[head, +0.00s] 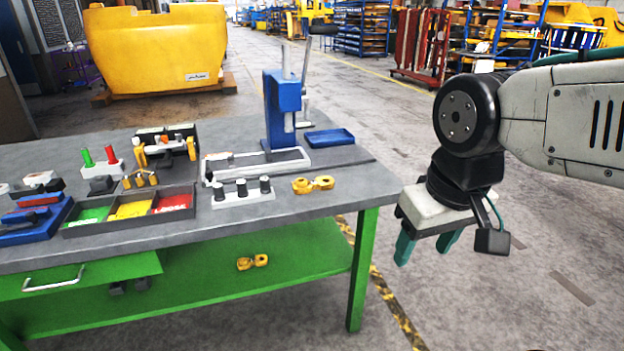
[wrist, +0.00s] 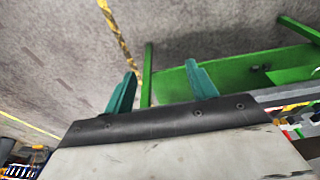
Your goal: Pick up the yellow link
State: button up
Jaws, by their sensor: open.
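A yellow link (head: 313,184) lies on the grey table top (head: 335,207) near its front right corner. A second, similar yellow link (head: 252,262) lies on the green lower shelf (head: 300,275). My gripper (head: 426,247) hangs to the right of the table, apart from both links, with its teal fingers open and nothing between them. In the wrist view, the open fingers (wrist: 160,75) show in front of the floor and green table frame (wrist: 225,75); I cannot make out either link there.
A white block with dark pegs (head: 242,194) stands left of the upper link. Behind it are a blue press (head: 283,108) and a blue tray (head: 330,138). The floor right of the table is clear.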

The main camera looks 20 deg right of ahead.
jog(key=w+f+t, duration=0.3)
jog(key=w, duration=0.9)
jog(key=w+f+t, duration=0.3)
jog(key=w, duration=0.9)
jog(key=n+t+y, duration=0.2)
jog(key=t+y, duration=0.1)
jog(key=t, duration=0.5)
send_near(303, 182)
jog(key=shift+w, duration=0.15)
jog(key=x, duration=0.7)
jog(key=shift+w+a+f, duration=0.15)
jog(key=shift+w, duration=0.2)
grip_shut()
jog(key=shift+r, duration=0.2)
